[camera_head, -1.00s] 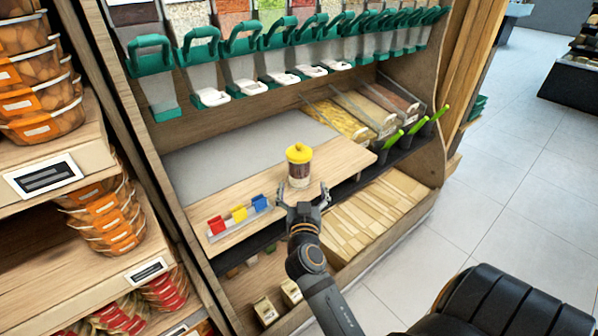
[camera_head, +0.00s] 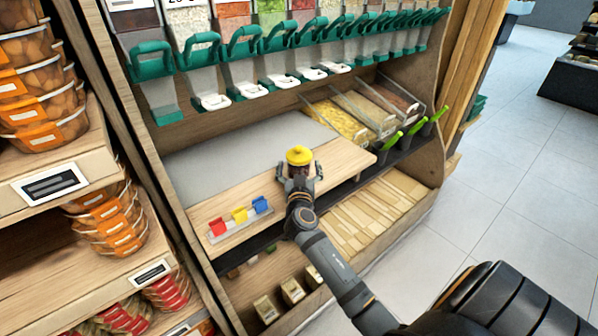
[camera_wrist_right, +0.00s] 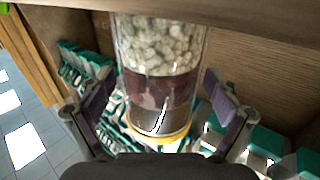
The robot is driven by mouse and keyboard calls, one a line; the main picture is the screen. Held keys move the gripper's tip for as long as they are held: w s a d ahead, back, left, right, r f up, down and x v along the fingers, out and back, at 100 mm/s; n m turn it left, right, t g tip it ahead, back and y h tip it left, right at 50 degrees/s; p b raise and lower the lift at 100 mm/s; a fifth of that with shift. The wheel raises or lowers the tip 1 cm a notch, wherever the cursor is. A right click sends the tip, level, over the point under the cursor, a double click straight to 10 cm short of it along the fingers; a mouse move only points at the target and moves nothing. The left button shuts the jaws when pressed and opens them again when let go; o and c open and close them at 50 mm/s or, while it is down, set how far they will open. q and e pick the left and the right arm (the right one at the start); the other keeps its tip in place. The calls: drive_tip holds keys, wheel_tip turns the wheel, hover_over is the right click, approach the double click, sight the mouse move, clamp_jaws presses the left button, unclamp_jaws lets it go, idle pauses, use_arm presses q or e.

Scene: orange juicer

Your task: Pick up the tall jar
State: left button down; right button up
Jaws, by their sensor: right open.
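The tall jar (camera_head: 299,156) has a yellow lid and stands upright on the wooden shelf board. In the head view my right gripper (camera_head: 300,172) hides most of its body. The right wrist view shows the clear jar (camera_wrist_right: 160,50) with a pale lumpy layer, a dark red layer and a yellow rim. My right gripper (camera_wrist_right: 160,102) is open, with one finger on each side of the jar. Gaps show between both fingers and the jar. My left gripper is not in view.
Dispensers with green handles (camera_head: 242,42) hang above. Bulk bins (camera_head: 345,120) with green scoops stand at the right. The board beside the jar is clear.

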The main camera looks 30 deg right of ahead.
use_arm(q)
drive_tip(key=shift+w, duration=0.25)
use_arm(e)
drive_tip(key=shift+c, duration=0.4)
drive_tip(key=shift+c, duration=1.1)
drive_tip(key=shift+r, duration=0.1)
drive_tip(key=c, duration=1.1)
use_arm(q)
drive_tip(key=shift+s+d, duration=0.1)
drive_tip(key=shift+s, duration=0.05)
use_arm(e)
drive_tip(key=shift+o, duration=0.2)
drive_tip(key=shift+w, duration=0.1)
